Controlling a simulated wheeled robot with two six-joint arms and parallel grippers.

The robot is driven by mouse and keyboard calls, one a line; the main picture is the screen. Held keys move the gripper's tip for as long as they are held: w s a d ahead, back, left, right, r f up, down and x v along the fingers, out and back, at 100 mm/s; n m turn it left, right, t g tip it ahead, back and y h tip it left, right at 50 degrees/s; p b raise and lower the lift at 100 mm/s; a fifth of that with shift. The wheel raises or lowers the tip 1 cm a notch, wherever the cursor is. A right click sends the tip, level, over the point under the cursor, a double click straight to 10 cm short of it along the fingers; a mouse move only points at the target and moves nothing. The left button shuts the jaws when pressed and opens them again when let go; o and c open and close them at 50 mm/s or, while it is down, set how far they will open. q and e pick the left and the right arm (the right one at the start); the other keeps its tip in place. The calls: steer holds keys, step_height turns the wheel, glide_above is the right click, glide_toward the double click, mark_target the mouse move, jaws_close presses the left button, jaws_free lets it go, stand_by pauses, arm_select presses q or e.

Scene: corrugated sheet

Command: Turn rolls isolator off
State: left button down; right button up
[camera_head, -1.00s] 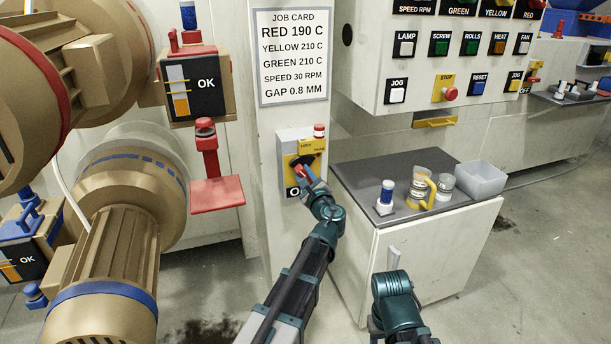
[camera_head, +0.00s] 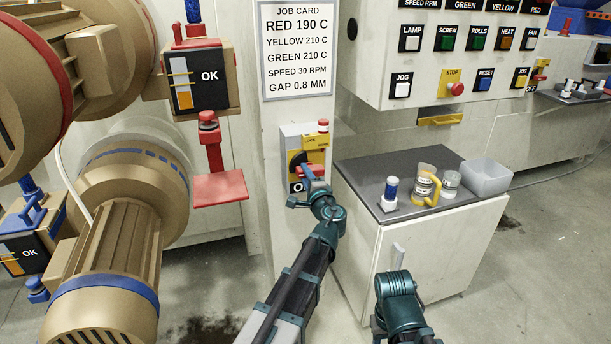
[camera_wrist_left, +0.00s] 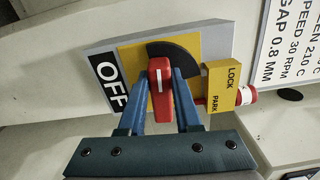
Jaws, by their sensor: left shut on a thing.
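The rolls isolator (camera_head: 296,142) is a grey box with a yellow plate on the post below the job card. Its red handle (camera_wrist_left: 160,92) has a white mark and stands upright in the left wrist view, beside a dark arc. In the head view the handle (camera_head: 309,171) lies roughly level. My left gripper (camera_wrist_left: 160,102) is shut on the handle, one blue finger on each side. The OFF label (camera_wrist_left: 110,82) is left of the handle in the wrist view; my gripper partly hides it in the head view. My right gripper is out of view.
A yellow LOCK PARK block (camera_wrist_left: 221,88) with a red-capped pin (camera_wrist_left: 246,95) sits close beside the handle. A cabinet (camera_head: 432,240) with jugs and a clear bin (camera_head: 486,178) stands right. A red bracket (camera_head: 219,187) juts out left of the post.

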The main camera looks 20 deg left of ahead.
arm_select(q)
steer(key=shift+s+f+n, duration=0.1)
steer(key=shift+f+n, duration=0.05)
steer(key=shift+n, duration=0.35)
steer(key=c, duration=0.6)
jaws_free()
steer(key=v, duration=1.3)
steer(key=shift+s+d, duration=0.3)
